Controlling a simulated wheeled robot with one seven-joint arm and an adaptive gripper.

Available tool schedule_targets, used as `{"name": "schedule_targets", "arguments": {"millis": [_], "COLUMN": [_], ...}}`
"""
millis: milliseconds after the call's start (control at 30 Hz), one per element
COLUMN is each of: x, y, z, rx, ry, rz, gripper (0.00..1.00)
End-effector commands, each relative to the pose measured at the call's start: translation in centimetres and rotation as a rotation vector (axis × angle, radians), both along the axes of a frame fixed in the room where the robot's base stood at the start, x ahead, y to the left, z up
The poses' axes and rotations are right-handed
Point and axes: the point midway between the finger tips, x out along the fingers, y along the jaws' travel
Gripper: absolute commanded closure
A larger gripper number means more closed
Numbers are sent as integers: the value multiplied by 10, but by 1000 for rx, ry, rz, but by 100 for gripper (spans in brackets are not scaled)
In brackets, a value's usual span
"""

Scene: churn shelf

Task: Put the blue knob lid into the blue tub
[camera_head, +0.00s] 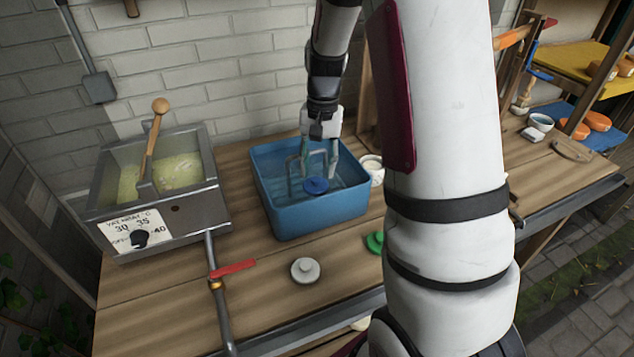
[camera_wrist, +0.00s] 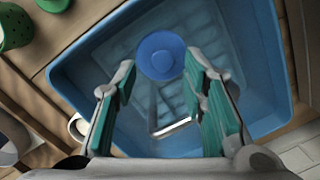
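The blue tub (camera_head: 318,212) stands on the wooden bench, and its walls also fill much of the wrist view (camera_wrist: 75,75). The round blue knob lid (camera_head: 316,186) is inside the tub's outline, and in the wrist view (camera_wrist: 161,55) it shows beyond my fingertips. I cannot tell whether it rests on the tub floor. My gripper (camera_head: 318,165) points down into the tub. In the wrist view my gripper (camera_wrist: 160,75) has its teal-padded fingers wide apart, with nothing held between them.
A grey knob lid (camera_head: 305,270) and a green lid (camera_head: 375,242) lie on the bench in front. A metal vat (camera_head: 185,215) with a wooden-handled paddle stands left. A pipe with a red lever (camera_head: 233,269) runs along the front. A small white cup (camera_head: 372,168) is right of the tub.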

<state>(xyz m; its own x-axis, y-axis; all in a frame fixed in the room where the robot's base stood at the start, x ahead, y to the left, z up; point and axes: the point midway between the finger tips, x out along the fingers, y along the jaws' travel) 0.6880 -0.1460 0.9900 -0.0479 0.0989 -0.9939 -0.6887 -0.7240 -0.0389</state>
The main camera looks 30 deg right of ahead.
Motion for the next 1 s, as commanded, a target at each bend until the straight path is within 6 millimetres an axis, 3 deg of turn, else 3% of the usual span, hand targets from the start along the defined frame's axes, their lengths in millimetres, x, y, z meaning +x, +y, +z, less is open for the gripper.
{"name": "schedule_targets", "arguments": {"millis": [133, 367, 567, 800, 1000], "x": [2, 2, -10, -60, -114], "y": [-3, -5, 13, 65, 102], "z": [29, 51, 80, 140, 171], "rx": [-1, -1, -6, -41, -91], "ry": [-4, -1, -43, -169, -273], "rz": [0, 0, 58, 253, 426], "gripper": [61, 61, 61, 61, 61]}}
